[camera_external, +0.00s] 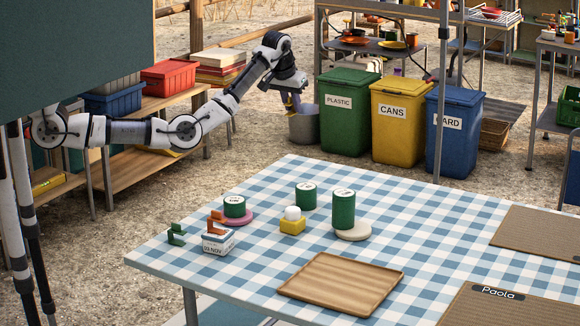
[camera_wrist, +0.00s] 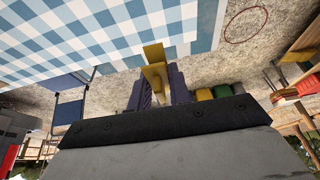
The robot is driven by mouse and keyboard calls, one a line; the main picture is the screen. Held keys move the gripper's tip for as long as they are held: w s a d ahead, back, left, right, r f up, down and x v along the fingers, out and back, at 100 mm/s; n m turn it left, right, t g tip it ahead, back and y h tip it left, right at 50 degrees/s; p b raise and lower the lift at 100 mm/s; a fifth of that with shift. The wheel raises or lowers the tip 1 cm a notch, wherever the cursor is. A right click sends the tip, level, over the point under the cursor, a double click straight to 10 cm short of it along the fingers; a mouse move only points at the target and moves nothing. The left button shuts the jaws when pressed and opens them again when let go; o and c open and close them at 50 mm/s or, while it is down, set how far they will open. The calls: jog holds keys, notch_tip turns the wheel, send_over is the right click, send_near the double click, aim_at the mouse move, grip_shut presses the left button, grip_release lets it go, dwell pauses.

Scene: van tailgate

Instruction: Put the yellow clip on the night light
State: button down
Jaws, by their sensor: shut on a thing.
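My gripper (camera_external: 292,104) hangs beyond the table's far left side, in front of a grey bucket. In the wrist view its purple fingers (camera_wrist: 157,90) are shut on the yellow clip (camera_wrist: 153,54), which sticks out past the fingertips. The clip is too small to make out in the external view. The likely night light (camera_external: 292,220), a white ball on a yellow block, stands on the checked table (camera_external: 235,273), well apart from my gripper.
A green clip (camera_external: 176,235) stands at the table's left. An orange clip (camera_external: 216,222) is at a small calendar block (camera_external: 217,243). Green cylinders (camera_external: 343,209) stand near the light, some on round discs. A wooden tray (camera_external: 341,284) lies in front.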

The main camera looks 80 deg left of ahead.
jog(key=shift+r, duration=0.5)
jog(key=shift+d+r, duration=0.15)
jog(key=shift+d, duration=0.1)
jog(key=d+r+m+t+h, duration=0.1)
jog(key=d+r+m, duration=0.1)
jog(key=d, duration=0.6)
jog(key=d+r+m, duration=0.2)
jog(key=d, duration=0.7)
jog(key=m+h, duration=0.2)
jog(key=m, duration=0.3)
send_over(295, 208)
notch_tip(295, 208, down, 13)
jog(key=shift+r+p, duration=0.2)
jog(key=shift+p, duration=0.25)
jog(key=shift+f, duration=2.6)
